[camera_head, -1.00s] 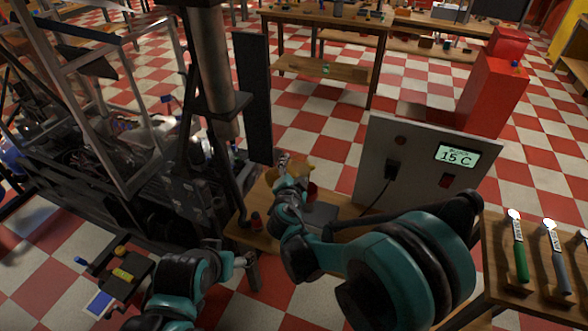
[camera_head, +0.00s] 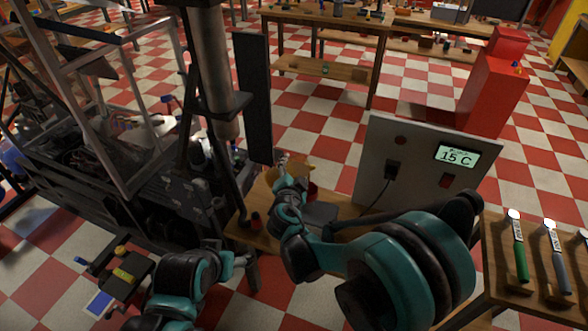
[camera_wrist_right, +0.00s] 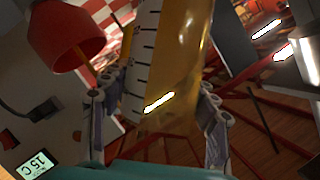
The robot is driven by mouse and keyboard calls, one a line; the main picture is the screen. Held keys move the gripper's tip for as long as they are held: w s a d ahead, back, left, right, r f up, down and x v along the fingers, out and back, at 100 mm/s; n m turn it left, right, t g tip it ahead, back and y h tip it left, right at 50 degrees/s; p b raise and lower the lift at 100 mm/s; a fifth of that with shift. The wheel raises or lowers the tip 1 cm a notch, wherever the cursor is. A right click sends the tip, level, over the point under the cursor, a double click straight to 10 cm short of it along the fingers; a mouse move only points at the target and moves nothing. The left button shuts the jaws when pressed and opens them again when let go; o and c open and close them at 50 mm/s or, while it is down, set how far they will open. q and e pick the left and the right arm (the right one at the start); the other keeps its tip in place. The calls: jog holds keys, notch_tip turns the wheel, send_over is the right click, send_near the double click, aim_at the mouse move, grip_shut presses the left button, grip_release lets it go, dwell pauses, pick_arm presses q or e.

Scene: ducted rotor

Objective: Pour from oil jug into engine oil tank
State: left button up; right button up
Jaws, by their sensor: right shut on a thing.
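The oil jug (camera_wrist_right: 170,60) is a see-through amber vessel with a black graduated scale. It stands tilted between the two fingers of my right gripper (camera_wrist_right: 155,100), which is shut on it. In the head view only part of the amber jug (camera_head: 300,170) shows beyond my right gripper (camera_head: 284,165), above the small wooden table. A red funnel-like piece (camera_wrist_right: 65,38) shows beside the jug in the right wrist view. My left gripper (camera_head: 246,259) is low by the table's left edge; its fingers are too small to read. I cannot make out the engine oil tank for sure.
A grey panel (camera_head: 385,150) with a "15 C" display stands behind the wooden table (camera_head: 258,200). A dark metal frame machine (camera_head: 110,170) fills the left. Tools with green and grey handles lie on a bench (camera_head: 500,285) at right.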

jog(key=shift+f+m+y+b, duration=0.2)
jog(key=shift+m+y+b, duration=0.1)
jog(key=shift+m+b, duration=0.15)
dwell(2.8)
jog(key=shift+f+b, duration=0.1)
jog(key=shift+b, duration=0.3)
jog(key=shift+m+t, duration=0.3)
jog(key=shift+m, duration=0.05)
dwell(2.6)
jog(key=shift+m+y+b, duration=0.3)
jog(key=shift+m+b, duration=0.1)
jog(key=shift+b, duration=0.15)
dwell(0.9)
